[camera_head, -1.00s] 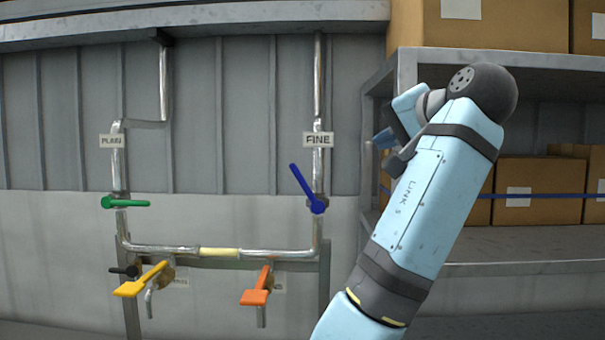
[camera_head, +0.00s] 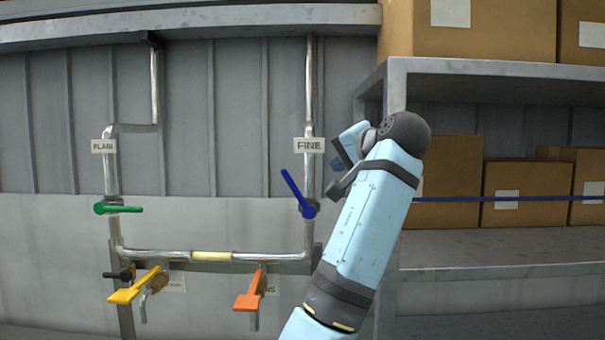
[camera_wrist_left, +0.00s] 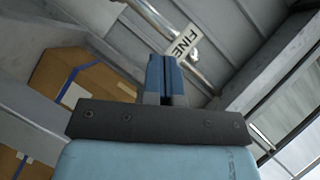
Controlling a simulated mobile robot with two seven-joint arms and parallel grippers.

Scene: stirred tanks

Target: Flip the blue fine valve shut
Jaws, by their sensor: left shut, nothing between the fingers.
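The blue fine valve (camera_head: 297,193) sits on the right-hand pipe below the FINE label (camera_head: 309,145). Its lever slants up and to the left from its pivot on the pipe. My left gripper (camera_head: 338,158) is up and to the right of the valve in the head view, apart from the lever. Its blue fingers (camera_wrist_left: 163,76) show closed together and empty in the left wrist view, with the FINE label (camera_wrist_left: 183,43) just beyond them. The valve itself cannot be made out in the wrist view. My right gripper is not in view.
A green lever (camera_head: 118,209) lies level on the left pipe under the PLAIN label (camera_head: 103,146). Yellow (camera_head: 134,288) and orange (camera_head: 249,292) levers are lower down. A shelf (camera_head: 480,67) with cardboard boxes stands right of my arm. The wall between the pipes is clear.

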